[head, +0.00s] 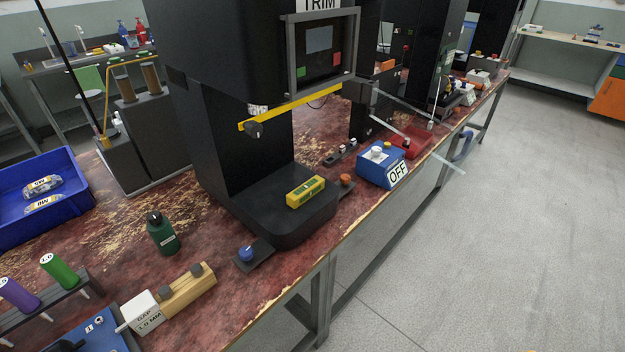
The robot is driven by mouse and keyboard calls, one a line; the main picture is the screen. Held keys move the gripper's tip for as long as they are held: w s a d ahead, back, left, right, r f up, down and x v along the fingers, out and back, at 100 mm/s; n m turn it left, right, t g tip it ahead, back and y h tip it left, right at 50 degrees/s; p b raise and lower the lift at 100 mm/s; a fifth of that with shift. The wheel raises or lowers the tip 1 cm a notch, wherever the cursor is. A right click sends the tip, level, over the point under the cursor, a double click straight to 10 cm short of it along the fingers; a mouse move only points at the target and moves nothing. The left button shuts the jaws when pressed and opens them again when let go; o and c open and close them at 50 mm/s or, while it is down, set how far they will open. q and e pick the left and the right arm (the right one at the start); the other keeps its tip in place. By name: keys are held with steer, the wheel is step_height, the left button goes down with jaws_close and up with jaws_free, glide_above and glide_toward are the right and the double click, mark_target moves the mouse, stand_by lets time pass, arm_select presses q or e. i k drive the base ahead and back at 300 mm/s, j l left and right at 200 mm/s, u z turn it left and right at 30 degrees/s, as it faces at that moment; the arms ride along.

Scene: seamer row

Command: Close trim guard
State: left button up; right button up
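The black machine labelled TRIM (235,50) stands on the worn red bench. Neither of my grippers is in view.
A blue box marked OFF (380,168) and a red tray (408,143) sit near the clear panel. The floor at right is clear.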

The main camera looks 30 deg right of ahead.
mark_target(469, 134)
steer(key=l+u, duration=0.15)
steer(key=l, duration=0.4)
steer(key=l+u, duration=0.1)
steer(key=l, duration=0.5)
steer(key=l+u, duration=0.15)
steer(key=l, duration=0.4)
steer(key=k+l+u, duration=0.15)
steer(key=l, duration=0.45)
steer(key=l+u, duration=0.1)
steer(key=l, duration=0.45)
steer(key=k, duration=0.05)
